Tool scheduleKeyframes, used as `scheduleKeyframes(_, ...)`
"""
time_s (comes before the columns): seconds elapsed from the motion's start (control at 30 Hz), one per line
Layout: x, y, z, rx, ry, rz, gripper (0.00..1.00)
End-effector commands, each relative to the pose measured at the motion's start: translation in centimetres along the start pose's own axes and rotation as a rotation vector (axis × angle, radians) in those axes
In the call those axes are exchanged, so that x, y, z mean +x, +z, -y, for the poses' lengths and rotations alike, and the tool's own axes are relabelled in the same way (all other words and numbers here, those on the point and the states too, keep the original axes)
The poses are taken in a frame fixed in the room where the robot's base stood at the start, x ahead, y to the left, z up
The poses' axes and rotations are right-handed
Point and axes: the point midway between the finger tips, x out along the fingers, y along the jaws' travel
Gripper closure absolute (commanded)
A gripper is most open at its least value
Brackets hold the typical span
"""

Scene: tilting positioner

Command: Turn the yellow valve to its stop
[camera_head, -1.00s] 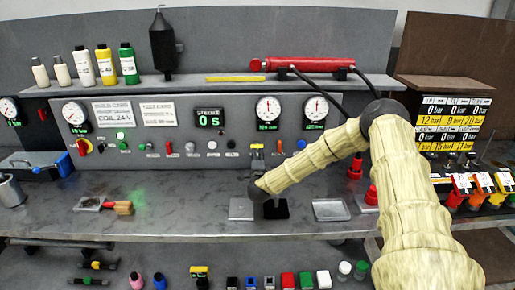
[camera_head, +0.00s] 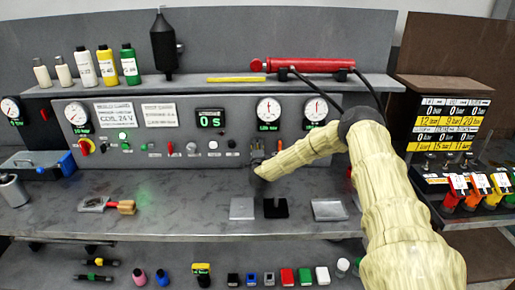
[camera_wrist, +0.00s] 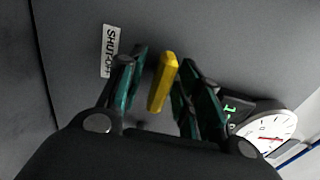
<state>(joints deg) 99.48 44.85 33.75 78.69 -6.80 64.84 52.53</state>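The yellow valve shows as a yellow bar handle (camera_wrist: 162,82) on a grey panel, next to a "SHUT-OFF" label (camera_wrist: 110,50). My gripper (camera_wrist: 164,78) has its green fingers on both sides of the handle in the wrist view. The fingers are apart, with a gap visible on each side, so it looks open around the handle. Contact cannot be seen. In the head view my gripper (camera_head: 257,148) is at the lower middle of the control panel (camera_head: 235,150), and the handle is hidden or too small to make out there.
Two round gauges (camera_head: 268,110) sit above my gripper; one gauge (camera_wrist: 268,132) is close beside it in the wrist view. Below are flat pads (camera_head: 242,208) on the bench (camera_head: 180,222). A dark cabinet (camera_head: 401,122) stands right.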

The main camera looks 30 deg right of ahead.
Motion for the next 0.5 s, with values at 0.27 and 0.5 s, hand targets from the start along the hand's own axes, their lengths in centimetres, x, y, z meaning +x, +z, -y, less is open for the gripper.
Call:
scheduleKeyframes(0.27,-0.02,0.0,-0.01,0.0,0.0,0.0,0.98)
scheduleKeyframes(0.5,-0.04,0.0,-0.09,-0.003,0.001,0.0,1.0)
